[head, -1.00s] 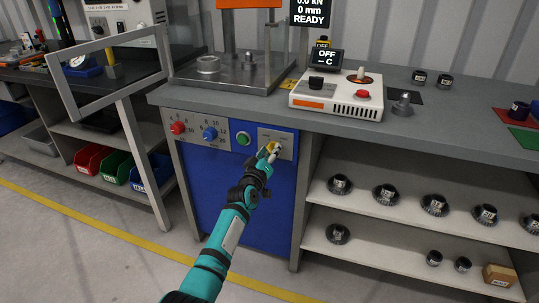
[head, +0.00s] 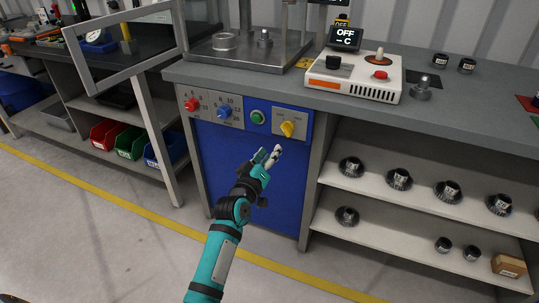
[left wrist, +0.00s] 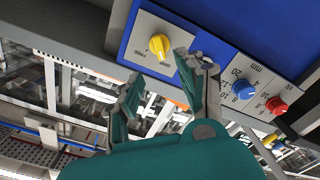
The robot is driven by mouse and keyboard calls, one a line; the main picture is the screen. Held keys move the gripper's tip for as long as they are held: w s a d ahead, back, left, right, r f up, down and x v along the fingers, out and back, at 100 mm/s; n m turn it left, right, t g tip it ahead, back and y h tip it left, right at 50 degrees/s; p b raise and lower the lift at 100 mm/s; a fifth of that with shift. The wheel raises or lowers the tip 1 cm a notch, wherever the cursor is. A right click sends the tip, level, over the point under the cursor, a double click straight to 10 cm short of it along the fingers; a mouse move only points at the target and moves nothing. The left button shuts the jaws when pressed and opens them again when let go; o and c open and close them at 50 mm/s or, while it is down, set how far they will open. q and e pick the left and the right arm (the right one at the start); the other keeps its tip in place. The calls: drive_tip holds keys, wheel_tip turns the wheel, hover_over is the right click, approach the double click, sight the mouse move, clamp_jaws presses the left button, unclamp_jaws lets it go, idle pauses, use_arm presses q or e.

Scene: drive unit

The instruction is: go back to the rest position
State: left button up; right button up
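My left gripper (head: 269,156) is in front of the blue drive unit cabinet (head: 225,168), below its control panel and apart from it. Its two fingers are spread with nothing between them; they also show in the left wrist view (left wrist: 160,90). The yellow selector knob (head: 287,129) sits just above and to the right of the fingertips, not touched. It also shows in the left wrist view (left wrist: 159,46). My right gripper is not in view.
The panel also carries a red knob (head: 192,105), a blue knob (head: 225,112) and a green button (head: 257,117). A grey bench top (head: 460,105) runs above it, with a white control box (head: 352,84). Shelves with several gears (head: 399,179) stand right. The floor in front is open.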

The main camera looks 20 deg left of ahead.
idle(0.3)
use_arm(q)
drive_tip(key=s+d+f+m+g, duration=0.1)
drive_tip(key=s+f+m+g, duration=0.15)
drive_tip(key=s+f, duration=0.65)
drive_tip(key=s+d+f+m+g, duration=0.2)
drive_tip(key=s+f+g, duration=0.3)
drive_tip(key=f, duration=0.7)
drive_tip(key=s+d+f+m+g, duration=0.1)
drive_tip(key=s+f+m+g, duration=0.15)
drive_tip(key=s+f, duration=0.7)
drive_tip(key=s+a+f+m+g, duration=0.1)
drive_tip(key=s+f+m+g, duration=0.15)
drive_tip(key=s+f, duration=0.45)
drive_tip(key=s+f+m+g, duration=0.1)
drive_tip(key=s+f+g, duration=0.3)
drive_tip(key=s, duration=0.8)
drive_tip(key=s+a+p, duration=0.3)
drive_tip(key=s+p, duration=1.2)
drive_tip(key=p, duration=0.1)
drive_tip(key=shift+s+a+y, duration=0.15)
drive_tip(key=shift+y, duration=0.15)
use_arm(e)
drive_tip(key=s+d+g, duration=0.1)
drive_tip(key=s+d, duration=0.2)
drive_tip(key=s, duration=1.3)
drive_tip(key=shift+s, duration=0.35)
use_arm(q)
drive_tip(key=shift+g, duration=0.25)
